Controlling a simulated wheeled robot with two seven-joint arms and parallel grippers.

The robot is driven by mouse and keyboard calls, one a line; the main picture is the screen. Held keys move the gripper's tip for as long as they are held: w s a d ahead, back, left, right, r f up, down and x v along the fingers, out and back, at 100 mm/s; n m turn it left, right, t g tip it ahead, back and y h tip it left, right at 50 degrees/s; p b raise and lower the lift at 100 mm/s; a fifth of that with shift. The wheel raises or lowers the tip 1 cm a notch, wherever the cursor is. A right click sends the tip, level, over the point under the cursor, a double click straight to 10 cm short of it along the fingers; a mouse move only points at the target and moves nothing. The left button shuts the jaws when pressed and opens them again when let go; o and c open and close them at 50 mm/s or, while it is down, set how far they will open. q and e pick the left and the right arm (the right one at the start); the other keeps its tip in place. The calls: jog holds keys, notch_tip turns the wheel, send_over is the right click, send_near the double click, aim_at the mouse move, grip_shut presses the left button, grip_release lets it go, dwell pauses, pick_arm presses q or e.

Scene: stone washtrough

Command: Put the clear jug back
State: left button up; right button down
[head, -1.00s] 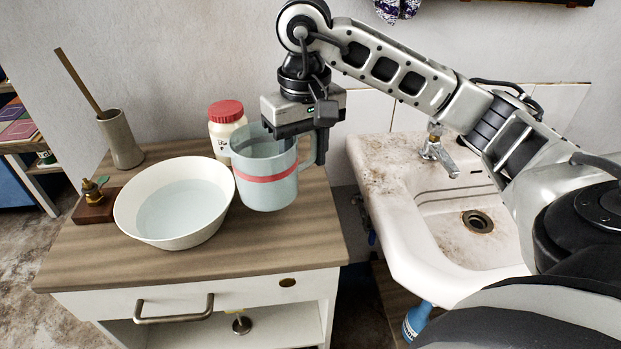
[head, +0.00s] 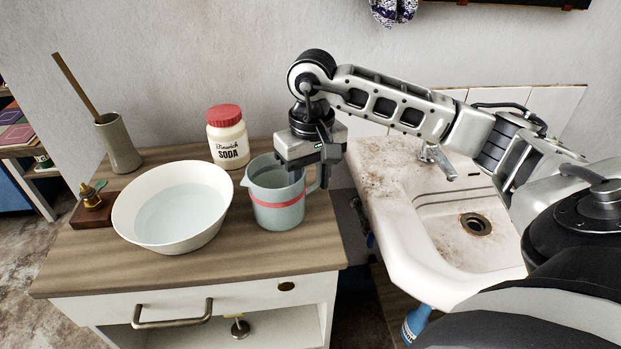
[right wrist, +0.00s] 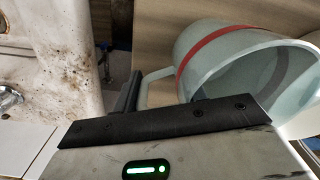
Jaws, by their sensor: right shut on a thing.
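The clear jug (head: 279,208), pale blue-grey with a red band, is upright over the right part of the wooden worktop (head: 205,268), right of the white basin. Its base is at or very close to the wood; I cannot tell if it touches. My right gripper (head: 324,172) is shut on the jug's handle, on its right side. In the right wrist view the jug (right wrist: 205,75) shows its open mouth and red band, with the handle running to my fingers (right wrist: 130,97). My left gripper is not in view.
A white basin of water (head: 210,222) stands just left of the jug. A red-lidded soda jar (head: 228,145) is behind it. A beige pot with a wooden stick (head: 119,148) and a small brass item on a block (head: 92,200) are farther left. A stained sink (head: 400,235) is at right.

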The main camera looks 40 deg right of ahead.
jog(key=c, duration=0.8)
grip_release()
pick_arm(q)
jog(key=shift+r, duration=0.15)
pick_arm(e)
jog(key=shift+r, duration=0.1)
jog(key=shift+r+p, duration=0.3)
notch_tip(320, 180, up, 11)
jog(key=shift+d+f+p, duration=0.1)
jog(key=shift+p, duration=0.35)
jog(key=shift+r, duration=0.35)
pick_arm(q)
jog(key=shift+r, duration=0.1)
